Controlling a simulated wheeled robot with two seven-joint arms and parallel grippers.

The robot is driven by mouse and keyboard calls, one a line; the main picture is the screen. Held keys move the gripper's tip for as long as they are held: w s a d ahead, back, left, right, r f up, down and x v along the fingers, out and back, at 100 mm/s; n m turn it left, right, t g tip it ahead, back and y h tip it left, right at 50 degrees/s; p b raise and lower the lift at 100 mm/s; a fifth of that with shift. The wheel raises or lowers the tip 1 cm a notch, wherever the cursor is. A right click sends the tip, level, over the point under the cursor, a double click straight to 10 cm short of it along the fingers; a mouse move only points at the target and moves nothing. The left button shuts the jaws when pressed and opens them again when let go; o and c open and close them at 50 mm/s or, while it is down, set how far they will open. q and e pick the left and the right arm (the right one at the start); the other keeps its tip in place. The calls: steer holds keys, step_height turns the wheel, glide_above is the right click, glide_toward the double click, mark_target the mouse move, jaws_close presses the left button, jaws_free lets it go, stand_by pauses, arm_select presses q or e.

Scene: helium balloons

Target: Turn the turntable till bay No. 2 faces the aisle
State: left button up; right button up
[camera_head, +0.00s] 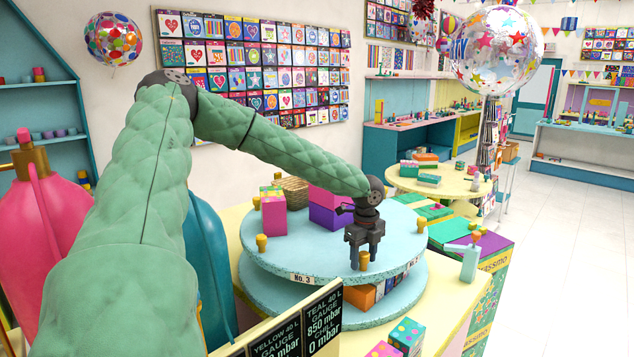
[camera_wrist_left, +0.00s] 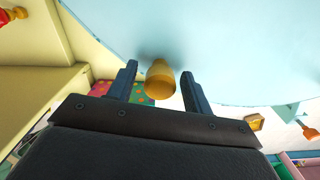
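The turntable (camera_head: 330,262) is a pale blue round stand with two tiers, on a cream-topped counter. Wooden pegs stand around its upper rim, one at the left (camera_head: 261,243). A "No. 3" label (camera_head: 301,278) shows on the front-left edge. Another label (camera_head: 408,268) at the front right is too small and partly hidden to read surely. My left gripper (camera_head: 364,250) points down at the front rim, its fingers either side of a wooden peg (camera_head: 364,262). In the left wrist view this peg (camera_wrist_left: 160,80) stands between the open fingers, with gaps beside it. My right gripper is not in view.
Pink and purple boxes (camera_head: 328,208) stand on the upper tier; an orange box (camera_head: 361,297) is on the lower one. Pink and teal gas cylinders (camera_head: 204,255) stand close at left. Small gift boxes (camera_head: 407,336) sit in front. The white aisle floor (camera_head: 560,260) is clear at right.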

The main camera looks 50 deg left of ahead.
arm_select(q)
steer(key=shift+r+p, duration=2.7)
steer(key=shift+r, duration=1.15)
